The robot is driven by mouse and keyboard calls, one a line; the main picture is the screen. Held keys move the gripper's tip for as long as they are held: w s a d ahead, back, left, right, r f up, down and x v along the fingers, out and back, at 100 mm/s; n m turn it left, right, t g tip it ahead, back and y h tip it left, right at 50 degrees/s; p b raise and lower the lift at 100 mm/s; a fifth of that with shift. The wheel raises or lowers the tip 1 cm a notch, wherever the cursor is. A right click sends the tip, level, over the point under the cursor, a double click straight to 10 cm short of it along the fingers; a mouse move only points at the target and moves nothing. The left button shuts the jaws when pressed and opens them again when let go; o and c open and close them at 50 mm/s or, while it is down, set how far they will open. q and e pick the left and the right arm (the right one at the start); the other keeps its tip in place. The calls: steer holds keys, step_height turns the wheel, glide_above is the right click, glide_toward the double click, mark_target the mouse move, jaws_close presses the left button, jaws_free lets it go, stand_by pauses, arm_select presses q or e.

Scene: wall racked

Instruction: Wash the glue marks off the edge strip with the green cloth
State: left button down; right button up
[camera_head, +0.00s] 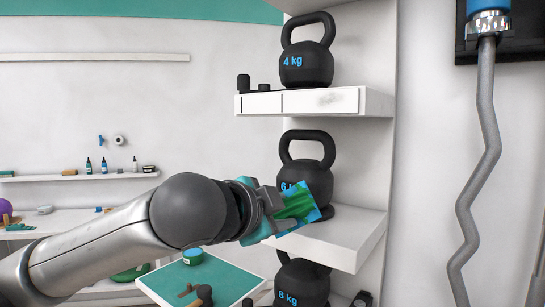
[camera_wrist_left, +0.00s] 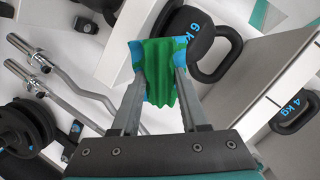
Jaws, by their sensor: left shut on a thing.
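The green cloth (camera_head: 297,205) has blue edges and is gripped in my left gripper (camera_head: 273,208), hanging out past its fingertips. In the left wrist view the cloth (camera_wrist_left: 160,62) is pinched between the two fingers. The cloth is in front of the 6 kg kettlebell (camera_head: 307,170) and near the middle shelf; whether it touches either I cannot tell. The upper shelf's white front edge (camera_head: 300,102) has a faint greyish smudge on its right part. It looks like the edge strip, but I cannot be sure. My right gripper is not in view.
A 4 kg kettlebell (camera_head: 306,62) stands on the upper shelf beside small black pieces. An 8 kg kettlebell (camera_head: 301,284) is below. A bent grey bar (camera_head: 480,150) hangs at the right. A green-topped table (camera_head: 220,282) is at the lower left.

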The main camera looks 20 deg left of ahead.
arm_select(q)
steer(key=s+r+m+t+h+p, duration=0.2)
steer(key=s+r+t+h+p, duration=0.1)
steer(key=r, duration=1.5)
steer(key=shift+x, duration=2.75)
steer(key=shift+p+x, duration=0.5)
steer(key=shift+x, duration=0.45)
steer(key=shift+d, duration=0.1)
steer(key=shift+s+d, duration=0.3)
steer(key=shift+d, duration=0.5)
steer(key=shift+s+d, duration=0.3)
steer(key=shift+d, duration=0.45)
steer(key=shift+s+d+p, duration=0.2)
steer(key=shift+d+p, duration=0.1)
steer(key=shift+d, duration=0.5)
steer(key=shift+s+d+p, duration=0.15)
steer(key=shift+d+p, duration=0.15)
steer(key=shift+d, duration=0.5)
steer(key=shift+a, duration=0.1)
